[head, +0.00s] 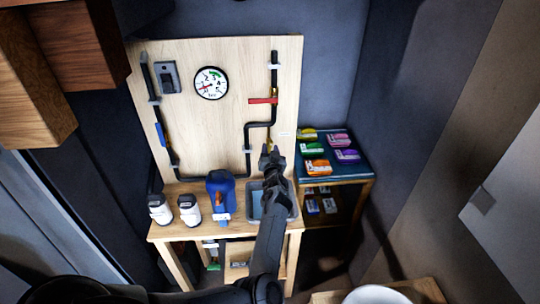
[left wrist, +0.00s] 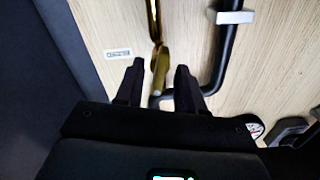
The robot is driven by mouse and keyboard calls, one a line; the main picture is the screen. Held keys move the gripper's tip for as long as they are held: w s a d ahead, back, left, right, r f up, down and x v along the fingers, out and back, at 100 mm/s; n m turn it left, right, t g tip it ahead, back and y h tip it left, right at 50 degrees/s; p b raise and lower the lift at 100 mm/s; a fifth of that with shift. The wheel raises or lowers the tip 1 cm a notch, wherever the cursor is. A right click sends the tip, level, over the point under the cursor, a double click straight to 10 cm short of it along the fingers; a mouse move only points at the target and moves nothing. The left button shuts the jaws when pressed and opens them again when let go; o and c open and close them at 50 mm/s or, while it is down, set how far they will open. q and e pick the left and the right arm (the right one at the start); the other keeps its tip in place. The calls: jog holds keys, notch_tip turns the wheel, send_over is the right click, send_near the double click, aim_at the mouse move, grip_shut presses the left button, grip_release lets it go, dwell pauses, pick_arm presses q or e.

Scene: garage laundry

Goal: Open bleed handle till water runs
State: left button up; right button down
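On the wooden panel (head: 215,120), a black pipe (head: 246,140) carries a red lever (head: 263,101) lying level. A brass piece, seemingly the bleed handle, shows in the left wrist view (left wrist: 159,62); in the head view my gripper mostly hides it. My left gripper (head: 270,154) is in front of the panel below the red lever. In the left wrist view its two fingers (left wrist: 158,78) are apart, with the brass end between or just beyond the tips; contact cannot be told. A grey basin (head: 291,205) with bluish contents stands below. No running water is visible. My right gripper is not in view.
A round gauge (head: 211,83) and a grey switch box (head: 167,77) are on the panel. A blue jug (head: 220,190) and two white containers (head: 189,208) stand on the bench left of the basin. A shelf (head: 347,169) with colourful packets is at right.

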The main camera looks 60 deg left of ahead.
pick_arm(q)
jog(key=shift+w+a, duration=0.15)
jog(key=shift+a, duration=0.1)
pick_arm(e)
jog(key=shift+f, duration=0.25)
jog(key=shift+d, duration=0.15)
pick_arm(q)
grip_shut()
jog(key=shift+n, duration=0.9)
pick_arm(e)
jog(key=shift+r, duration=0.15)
pick_arm(q)
grip_release()
jog(key=shift+d, duration=0.1)
